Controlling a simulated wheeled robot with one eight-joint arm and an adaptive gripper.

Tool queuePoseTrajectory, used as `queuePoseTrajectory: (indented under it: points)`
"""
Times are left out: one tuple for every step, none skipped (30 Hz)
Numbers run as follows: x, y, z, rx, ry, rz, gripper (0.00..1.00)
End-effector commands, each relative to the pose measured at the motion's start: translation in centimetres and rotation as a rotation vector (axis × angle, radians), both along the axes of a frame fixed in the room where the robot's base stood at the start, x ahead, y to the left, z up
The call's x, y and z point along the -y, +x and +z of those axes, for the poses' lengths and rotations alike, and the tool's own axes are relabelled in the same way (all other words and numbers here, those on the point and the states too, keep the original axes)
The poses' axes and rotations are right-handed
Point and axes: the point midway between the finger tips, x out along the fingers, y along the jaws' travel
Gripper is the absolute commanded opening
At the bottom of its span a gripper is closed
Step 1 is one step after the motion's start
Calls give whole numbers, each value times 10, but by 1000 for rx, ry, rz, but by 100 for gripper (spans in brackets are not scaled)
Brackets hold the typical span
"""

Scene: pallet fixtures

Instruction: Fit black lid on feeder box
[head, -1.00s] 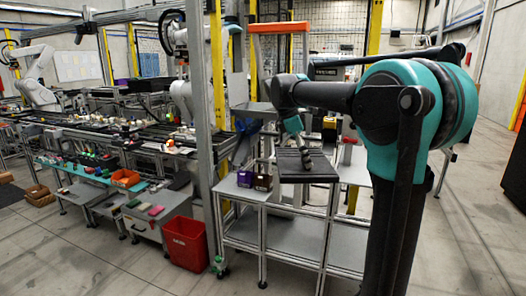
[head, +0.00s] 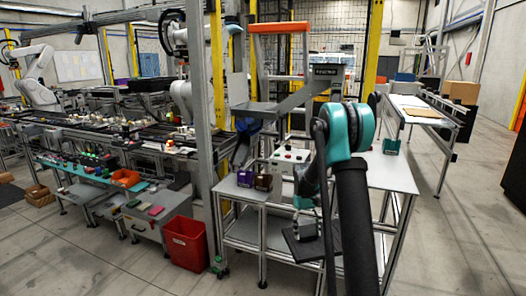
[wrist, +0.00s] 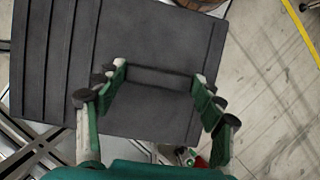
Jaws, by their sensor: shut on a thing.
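The black lid (head: 296,247) is a flat dark plate hanging from my gripper (head: 306,222), in front of the metal table's near edge in the head view. In the wrist view the lid (wrist: 165,35) fills the upper left, with parallel ridges on its left side. There my gripper (wrist: 160,74) has its two green-padded fingers at either end of a raised bar on the lid, shut on it. The lid looks slightly tilted in the head view. I cannot tell for sure which thing is the feeder box.
A purple box (head: 245,178) and a dark box (head: 263,182) stand on the table's left part. A teal box (head: 391,146) stands at its back right. A button panel (head: 290,155) is behind. A red bin (head: 186,243) stands on the floor. The table's right part (head: 385,175) is clear.

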Motion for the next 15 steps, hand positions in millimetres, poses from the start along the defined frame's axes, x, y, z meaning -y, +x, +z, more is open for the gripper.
queuePoseTrajectory:
  points:
    - [3, -3, -15, -1, 0, -52, 8]
    - [4, -6, -22, 0, 0, -82, 8]
    - [6, -8, -30, 0, 0, -118, 8]
    - [6, -10, -36, 0, -1, -141, 8]
    - [7, -12, -40, 0, -1, -160, 8]
    - [7, -14, -45, 0, 0, -182, 8]
    - [8, -15, -48, 0, 0, -196, 8]
    - [8, -16, -51, 1, 0, -207, 8]
    - [9, -17, -53, 1, -1, -217, 8]
    - [9, -17, -55, 1, -1, -222, 8]
    - [9, -17, -56, 1, -1, -227, 8]
    - [9, -18, -56, 1, -2, -231, 8]
    - [9, -18, -56, 1, -2, -232, 8]
    - [9, -18, -56, 1, -2, -232, 8]
    - [9, -18, -56, 1, -2, -231, 8]
